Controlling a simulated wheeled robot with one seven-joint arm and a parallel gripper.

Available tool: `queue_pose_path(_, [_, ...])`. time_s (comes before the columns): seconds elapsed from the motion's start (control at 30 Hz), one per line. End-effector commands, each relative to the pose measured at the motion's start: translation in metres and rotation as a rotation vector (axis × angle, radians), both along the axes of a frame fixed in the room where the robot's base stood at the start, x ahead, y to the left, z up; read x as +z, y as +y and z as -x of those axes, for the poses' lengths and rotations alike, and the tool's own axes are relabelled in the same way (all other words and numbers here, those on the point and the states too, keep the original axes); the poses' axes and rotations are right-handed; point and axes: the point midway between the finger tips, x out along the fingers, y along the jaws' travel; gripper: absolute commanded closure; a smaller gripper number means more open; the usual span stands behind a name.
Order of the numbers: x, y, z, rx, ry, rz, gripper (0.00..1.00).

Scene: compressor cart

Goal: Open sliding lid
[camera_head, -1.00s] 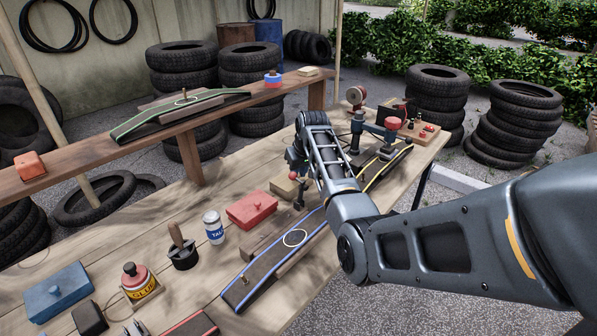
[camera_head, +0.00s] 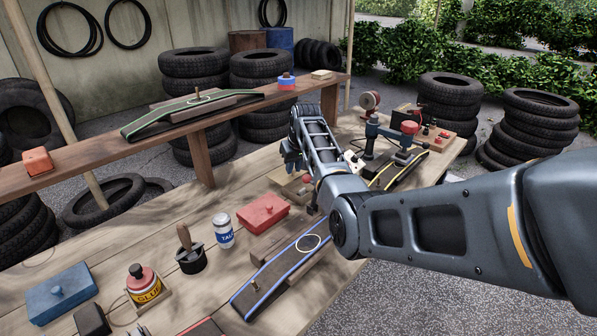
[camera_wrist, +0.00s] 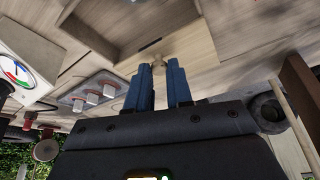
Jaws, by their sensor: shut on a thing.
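The wooden box (camera_wrist: 70,10) shows upside down in the wrist view. A dark open recess (camera_wrist: 118,28) shows beside its pale sliding lid (camera_wrist: 195,48). A small wooden knob (camera_wrist: 152,44) stands on the lid. My gripper (camera_wrist: 160,68) has its blue fingers closed around the knob; the exact contact is partly hidden. In the head view the box (camera_head: 283,181) sits on the workbench, partly hidden by my arm.
On the workbench stand a red box (camera_head: 263,212), a talc can (camera_head: 223,230), a black pot with a brush (camera_head: 191,255) and a blue box (camera_head: 60,292). A blue-edged ramp (camera_head: 280,272) lies in front. A clamp stand (camera_head: 390,138) is at the right. A gauge (camera_wrist: 15,72) is near my gripper.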

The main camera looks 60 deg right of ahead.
Motion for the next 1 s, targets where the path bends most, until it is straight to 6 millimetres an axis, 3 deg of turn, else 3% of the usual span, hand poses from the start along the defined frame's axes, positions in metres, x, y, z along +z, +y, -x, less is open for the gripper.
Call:
queue_pose_path(0.2, [0.000,0.000,0.000,-0.001,0.001,-0.001,1.00])
queue_pose_path(0.23, [0.000,0.000,0.000,-0.001,0.001,-0.001,0.79])
queue_pose_path(0.5, [0.000,0.000,0.000,-0.001,0.001,-0.001,0.55])
queue_pose_path(0.77, [0.002,0.000,0.001,-0.001,0.000,0.000,0.55])
queue_pose_path(1.0, [0.028,0.006,0.009,0.000,-0.002,0.003,0.55])
